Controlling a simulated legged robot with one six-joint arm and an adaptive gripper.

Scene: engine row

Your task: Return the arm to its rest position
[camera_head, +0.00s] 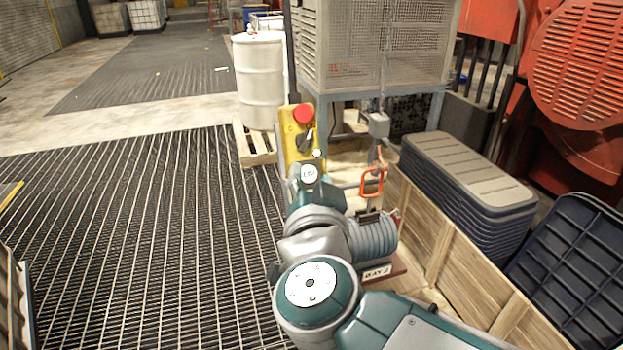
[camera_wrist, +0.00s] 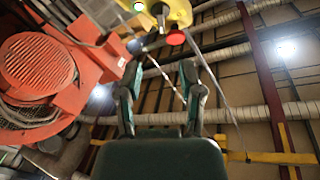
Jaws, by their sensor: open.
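My arm, teal and grey, rises from the bottom edge of the head view and bends at several joints; its upper end is in front of the lower part of a yellow control box. My gripper (camera_wrist: 161,70) shows in the wrist view with its two fingers apart and nothing between them. The wrist camera looks up toward the ceiling. I cannot make out the fingers in the head view. The yellow control box (camera_head: 289,140), with a red button (camera_head: 303,113) and a black knob, hangs on a dark cable. The box also shows beyond the fingertips in the wrist view (camera_wrist: 172,13).
A wooden crate wall (camera_head: 436,240), stacked dark lids (camera_head: 470,178) and red machinery (camera_head: 583,65) are at right. A white barrel (camera_head: 259,80) stands behind. The grating floor (camera_head: 130,230) at left is open.

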